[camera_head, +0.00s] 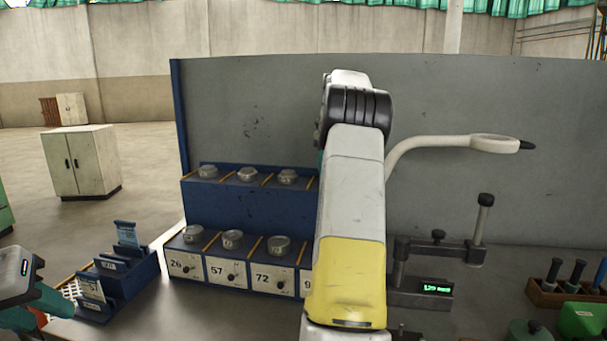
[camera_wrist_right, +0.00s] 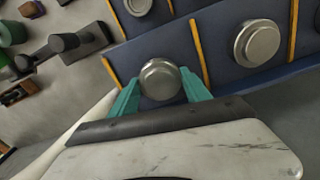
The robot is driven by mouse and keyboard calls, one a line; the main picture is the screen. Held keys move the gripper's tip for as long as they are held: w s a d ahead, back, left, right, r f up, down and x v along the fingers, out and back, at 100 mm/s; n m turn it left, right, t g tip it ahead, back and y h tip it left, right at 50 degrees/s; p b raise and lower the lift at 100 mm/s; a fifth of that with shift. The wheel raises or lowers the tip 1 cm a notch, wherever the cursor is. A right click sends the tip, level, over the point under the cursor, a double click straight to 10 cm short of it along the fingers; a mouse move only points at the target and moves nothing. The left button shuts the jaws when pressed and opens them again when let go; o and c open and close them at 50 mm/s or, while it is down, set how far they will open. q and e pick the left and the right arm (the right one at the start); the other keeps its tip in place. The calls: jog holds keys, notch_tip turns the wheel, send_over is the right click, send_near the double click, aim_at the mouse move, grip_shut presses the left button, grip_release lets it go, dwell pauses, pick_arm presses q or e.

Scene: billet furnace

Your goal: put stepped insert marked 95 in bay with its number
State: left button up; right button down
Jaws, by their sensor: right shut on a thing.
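My right gripper (camera_wrist_right: 158,92) has its teal fingers closed on the sides of a round stepped metal insert (camera_wrist_right: 160,78). The insert is at a rack bay beside a yellow divider; I cannot tell if it is lifted, and no number is readable. In the head view my right arm hides this gripper and the right end of the blue rack (camera_head: 218,207). The lower bays show plates 26, 57 and 72 (camera_head: 262,278). A plate beginning with 9 (camera_head: 306,284) is partly hidden by my arm. My left gripper (camera_head: 40,300) is at the lower left edge, its jaws unclear.
Inserts sit in the upper row (camera_head: 247,174) and lower row (camera_head: 232,239). A blue holder with cards (camera_head: 130,270) stands left of the rack. A gauge stand with a green display (camera_head: 436,288) and a tool block (camera_head: 545,293) stand to the right. A grey panel (camera_head: 260,110) rises behind.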

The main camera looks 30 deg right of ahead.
jog(key=c, duration=0.5)
grip_release()
jog(key=shift+f, duration=0.1)
